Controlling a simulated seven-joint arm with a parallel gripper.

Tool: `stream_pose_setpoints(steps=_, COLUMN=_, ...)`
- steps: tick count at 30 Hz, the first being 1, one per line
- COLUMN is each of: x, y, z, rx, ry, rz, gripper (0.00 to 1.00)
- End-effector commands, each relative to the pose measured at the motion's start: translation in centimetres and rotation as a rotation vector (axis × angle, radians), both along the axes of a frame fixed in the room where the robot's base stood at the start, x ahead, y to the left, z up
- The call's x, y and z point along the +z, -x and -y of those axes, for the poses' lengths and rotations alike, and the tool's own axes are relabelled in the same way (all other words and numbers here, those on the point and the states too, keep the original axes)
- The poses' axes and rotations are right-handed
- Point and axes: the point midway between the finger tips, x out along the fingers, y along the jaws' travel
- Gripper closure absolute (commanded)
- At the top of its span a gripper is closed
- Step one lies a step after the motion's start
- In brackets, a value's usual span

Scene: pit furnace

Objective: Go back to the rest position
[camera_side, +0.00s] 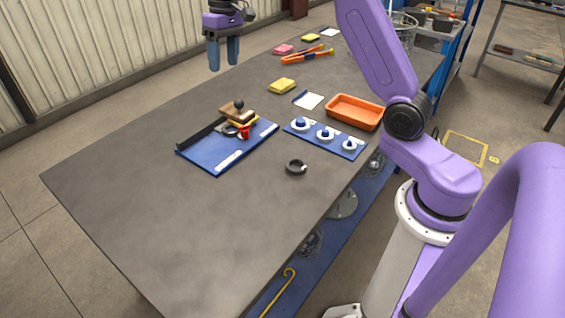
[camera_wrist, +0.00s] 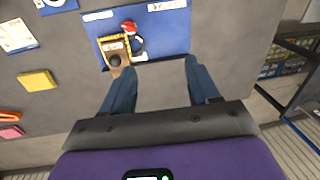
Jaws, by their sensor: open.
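My gripper (camera_side: 224,54) is purple with blue-grey fingers. It hangs above the far left edge of the grey table (camera_side: 190,245) in the side view, pointing down. In the wrist view, its two fingers (camera_wrist: 156,84) are spread apart with nothing between them. A blue tray (camera_side: 212,157) lies on the table below and nearer the side camera. In the wrist view the tray (camera_wrist: 172,38) is past the fingertips, with a wooden block with a dark knob (camera_wrist: 117,58) and a red item (camera_wrist: 130,28) on it. The gripper touches nothing.
A blue board with white round pieces (camera_side: 325,137) and an orange bin (camera_side: 354,112) stand right of the tray. A dark ring (camera_side: 296,167) lies in front. A yellow pad (camera_side: 282,85) and orange tongs (camera_side: 308,54) lie farther back. The table's near left part is clear.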

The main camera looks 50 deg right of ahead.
Motion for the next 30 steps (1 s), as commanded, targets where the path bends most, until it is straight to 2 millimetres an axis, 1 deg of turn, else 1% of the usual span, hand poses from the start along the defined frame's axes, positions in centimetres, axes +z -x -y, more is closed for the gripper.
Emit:
stream_pose_setpoints(steps=1, x=0.3, y=1.5, z=-1.7, rx=0.045, ry=0.006, rz=0.001, gripper=0.40)
stream_pose_setpoints(steps=3, x=0.4, y=3.5, z=-3.8, rx=0.104, ry=0.016, rz=0.003, gripper=0.40)
stream_pose_setpoints(steps=5, x=0.5, y=5.3, z=-5.4, rx=0.154, ry=0.025, rz=0.008, gripper=0.40)
stream_pose_setpoints(steps=6, x=0.5, y=6.6, z=-6.3, rx=0.187, ry=0.030, rz=0.010, gripper=0.40)
stream_pose_setpoints(steps=8, x=0.4, y=8.6, z=-7.6, rx=0.239, ry=0.037, rz=0.013, gripper=0.40)
stream_pose_setpoints(steps=10, x=0.4, y=11.2, z=-9.0, rx=0.299, ry=0.044, rz=0.018, gripper=0.40)
stream_pose_setpoints(steps=14, x=0.0, y=16.1, z=-10.7, rx=0.410, ry=0.060, rz=0.029, gripper=0.40)
stream_pose_setpoints(steps=15, x=-0.2, y=17.6, z=-11.0, rx=0.444, ry=0.064, rz=0.033, gripper=0.40)
stream_pose_setpoints(steps=19, x=-0.9, y=22.8, z=-11.6, rx=0.559, ry=0.077, rz=0.045, gripper=0.40)
stream_pose_setpoints(steps=20, x=-1.1, y=24.0, z=-11.6, rx=0.586, ry=0.080, rz=0.050, gripper=0.40)
stream_pose_setpoints(steps=21, x=-1.4, y=25.6, z=-11.6, rx=0.622, ry=0.084, rz=0.053, gripper=0.40)
stream_pose_setpoints(steps=23, x=-1.9, y=27.9, z=-11.3, rx=0.675, ry=0.088, rz=0.059, gripper=0.40)
stream_pose_setpoints(steps=24, x=-2.2, y=29.4, z=-11.1, rx=0.711, ry=0.091, rz=0.065, gripper=0.40)
stream_pose_setpoints(steps=27, x=-3.2, y=33.1, z=-10.1, rx=0.801, ry=0.098, rz=0.078, gripper=0.40)
stream_pose_setpoints(steps=30, x=-4.2, y=36.2, z=-8.9, rx=0.883, ry=0.104, rz=0.090, gripper=0.40)
